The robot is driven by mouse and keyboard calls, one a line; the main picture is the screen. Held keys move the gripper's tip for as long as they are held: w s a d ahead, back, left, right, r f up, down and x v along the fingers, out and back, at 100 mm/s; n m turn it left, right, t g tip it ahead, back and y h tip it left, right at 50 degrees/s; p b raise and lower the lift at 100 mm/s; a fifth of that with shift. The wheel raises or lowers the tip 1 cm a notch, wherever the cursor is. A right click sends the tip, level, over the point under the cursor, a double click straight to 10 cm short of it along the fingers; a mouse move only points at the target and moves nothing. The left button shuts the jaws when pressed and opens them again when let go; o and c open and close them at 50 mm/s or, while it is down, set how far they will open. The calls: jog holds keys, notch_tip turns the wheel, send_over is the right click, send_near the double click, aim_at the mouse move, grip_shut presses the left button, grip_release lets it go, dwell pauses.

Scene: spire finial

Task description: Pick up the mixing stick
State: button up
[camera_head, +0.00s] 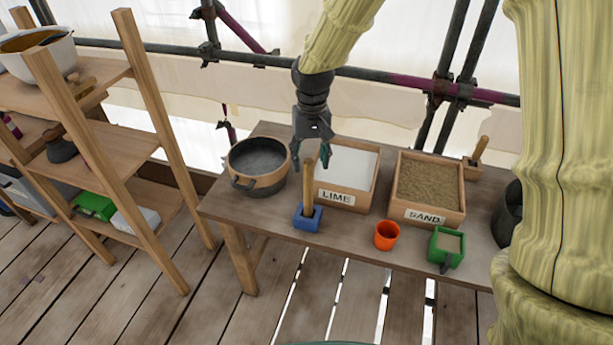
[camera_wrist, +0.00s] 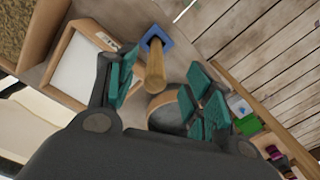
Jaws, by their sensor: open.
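The mixing stick (camera_head: 308,185) is a light wooden rod standing upright in a small blue holder (camera_head: 307,218) at the table's front edge, before the lime box. My gripper (camera_head: 312,158) is open and empty, with its fingers close to the stick's top. In the wrist view, the stick (camera_wrist: 155,72) rises from the blue holder (camera_wrist: 157,36) and points into the gap between the teal fingertips of my gripper (camera_wrist: 163,92). I cannot tell whether the fingers reach around its end.
A dark pot (camera_head: 258,168) stands left of the stick. The lime box (camera_head: 347,200) and sand box (camera_head: 430,216) are to the right. An orange cup (camera_head: 387,236) and a green container (camera_head: 446,247) stand at the front edge. A wooden shelf (camera_head: 100,140) is at left.

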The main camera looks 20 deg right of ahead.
aim_at(310, 160)
jog(key=r, duration=0.1)
jog(key=w+r, duration=0.1)
jog(key=r, duration=0.1)
jog(key=shift+w+d+r, duration=0.1)
jog(key=shift+w+r, duration=0.25)
jog(key=shift+w, duration=0.05)
jog(key=shift+w+p, duration=0.15)
jog(key=shift+p, duration=0.2)
notch_tip(310, 160, down, 5)
jog(key=shift+d+r+p, duration=0.15)
jog(key=shift+p, duration=0.4)
jog(key=shift+f+p, duration=0.4)
jog(key=shift+f, duration=0.3)
jog(key=shift+f+p, duration=0.85)
jog(key=shift+f, duration=1.35)
grip_shut()
